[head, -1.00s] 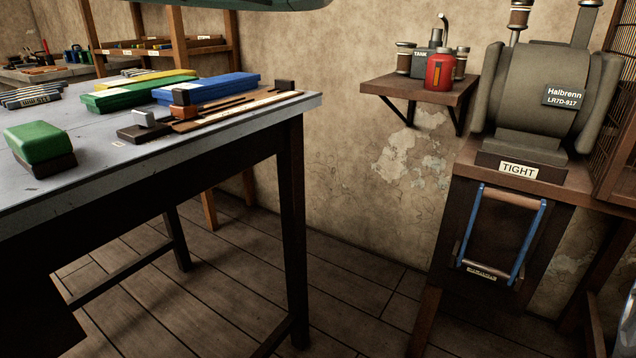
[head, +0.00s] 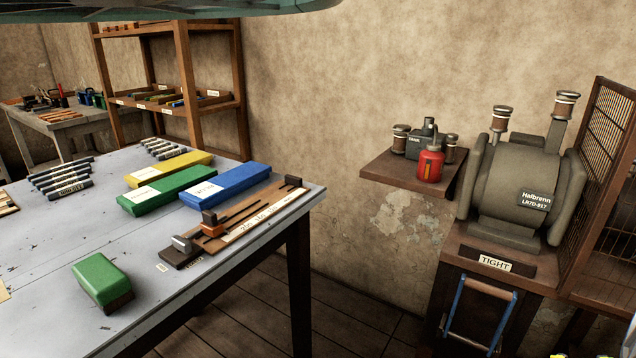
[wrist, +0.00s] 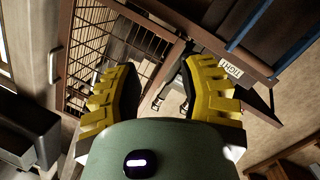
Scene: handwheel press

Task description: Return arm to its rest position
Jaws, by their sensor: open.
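My gripper (wrist: 153,95) shows in the wrist view, with its two yellow ridged fingers spread wide apart. It is open and nothing is between the fingers. Beyond it in that view are a wire-mesh cage door (wrist: 110,60) and a wooden stand with a "TIGHT" label (wrist: 231,71). In the head view, my gripper is not clearly seen; only a small yellow bit shows at the bottom right edge.
A grey worktable (head: 60,240) on the left holds a green block (head: 102,282), coloured boxes and a wooden gauge (head: 235,225). A grey machine (head: 515,190) stands at right beside a mesh cage (head: 603,150). A wall shelf (head: 400,178) holds a red can (head: 430,163). Floor shows between.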

